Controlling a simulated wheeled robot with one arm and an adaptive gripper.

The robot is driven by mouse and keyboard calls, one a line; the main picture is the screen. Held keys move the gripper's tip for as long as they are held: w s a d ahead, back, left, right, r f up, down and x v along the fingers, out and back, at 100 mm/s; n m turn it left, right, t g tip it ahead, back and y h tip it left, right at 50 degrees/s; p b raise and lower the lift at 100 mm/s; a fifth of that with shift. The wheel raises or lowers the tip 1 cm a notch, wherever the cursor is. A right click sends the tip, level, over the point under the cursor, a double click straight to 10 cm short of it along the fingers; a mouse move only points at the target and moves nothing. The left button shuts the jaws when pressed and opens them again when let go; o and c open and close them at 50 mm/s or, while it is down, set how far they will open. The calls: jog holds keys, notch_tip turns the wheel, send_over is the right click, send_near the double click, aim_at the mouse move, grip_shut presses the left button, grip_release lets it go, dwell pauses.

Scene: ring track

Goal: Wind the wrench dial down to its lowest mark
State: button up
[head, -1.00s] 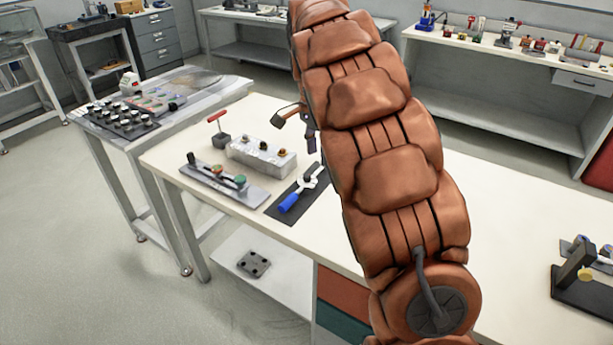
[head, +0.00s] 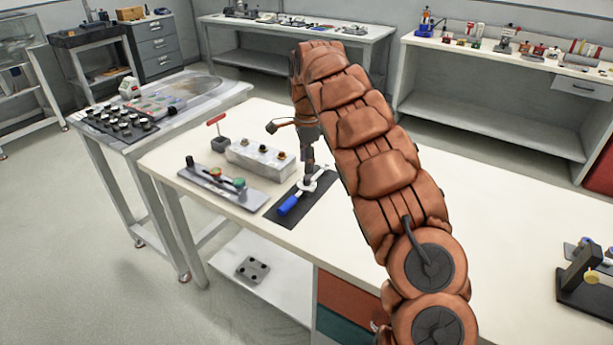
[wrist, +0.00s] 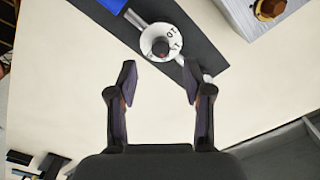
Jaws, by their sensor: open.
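The wrench (head: 290,203) lies on a dark mat (head: 297,212) on the white bench, its blue handle toward the front edge. The marks are too small to read surely. My gripper (wrist: 159,78) is open and empty. The knob shows just beyond the fingertips, about centred between them, and nothing touches it. In the head view my gripper (head: 308,172) points down over the dial end of the wrench and partly hides it.
A grey block with several knobs (head: 262,157) stands close behind the mat. A metal plate with coloured knobs (head: 222,186) lies to the left, with a red-handled tool (head: 217,135) behind. A black stand (head: 580,280) is at the far right. The bench between is clear.

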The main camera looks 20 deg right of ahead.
aim_at(306, 179)
jog(key=shift+f, duration=2.75)
grip_shut()
jog(key=shift+a, duration=0.1)
